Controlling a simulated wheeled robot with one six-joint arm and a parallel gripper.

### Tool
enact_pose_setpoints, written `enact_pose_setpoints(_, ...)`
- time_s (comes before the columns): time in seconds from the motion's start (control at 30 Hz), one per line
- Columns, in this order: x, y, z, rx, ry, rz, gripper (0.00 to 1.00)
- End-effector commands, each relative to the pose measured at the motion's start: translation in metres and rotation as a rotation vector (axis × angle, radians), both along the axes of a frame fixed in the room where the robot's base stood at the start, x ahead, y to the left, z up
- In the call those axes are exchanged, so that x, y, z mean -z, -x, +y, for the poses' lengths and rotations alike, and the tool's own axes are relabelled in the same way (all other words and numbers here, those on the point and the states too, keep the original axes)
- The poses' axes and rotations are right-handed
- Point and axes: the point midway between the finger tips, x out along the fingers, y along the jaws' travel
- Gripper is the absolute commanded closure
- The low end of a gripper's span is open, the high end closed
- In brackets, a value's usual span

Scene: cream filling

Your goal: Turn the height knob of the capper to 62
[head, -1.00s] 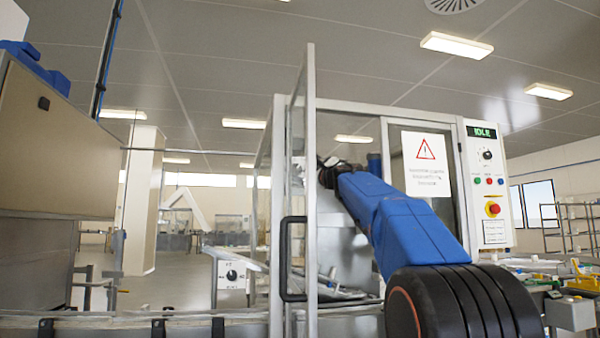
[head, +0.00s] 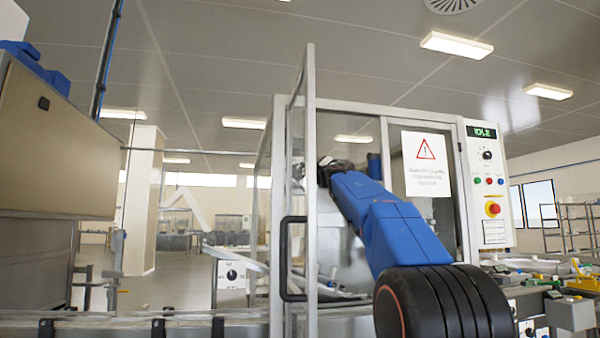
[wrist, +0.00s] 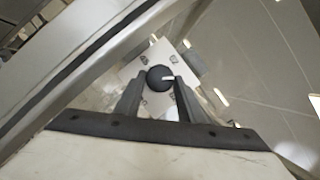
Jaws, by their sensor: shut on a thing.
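The height knob (wrist: 157,75) is a round black knob with a white pointer mark, in front of a pale plate (wrist: 138,68) with several small dark marks. The pointer lies toward the right in the wrist view. My gripper (wrist: 160,84) has its two grey fingers shut on the knob, one on each side. The marks are too small to read, so I cannot tell the setting. In the head view the capper (head: 345,106) is a metal-framed, glazed cabinet. My blue arm reaches into it, and the fingers and knob are hidden there.
A glazed door (head: 302,190) with a black handle (head: 285,260) stands open on the capper's left. A control panel (head: 487,190) with a display reading IDLE and a red stop button is on the right. A conveyor (head: 120,325) runs along the front.

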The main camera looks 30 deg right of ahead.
Motion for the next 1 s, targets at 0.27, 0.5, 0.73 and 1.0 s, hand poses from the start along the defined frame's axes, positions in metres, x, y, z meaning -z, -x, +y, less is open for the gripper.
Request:
enact_pose_setpoints(0.27,0.0008,0.0000,0.0021,-0.001,-0.117,-0.034,0.87)
enact_pose_setpoints(0.5,0.0008,0.0000,0.0016,-0.001,-0.122,-0.035,0.87)
enact_pose_setpoints(0.73,0.0009,-0.0002,0.0015,-0.001,-0.121,-0.035,0.46)
enact_pose_setpoints(1.0,0.0016,0.0027,0.0013,-0.001,-0.123,-0.035,0.46)
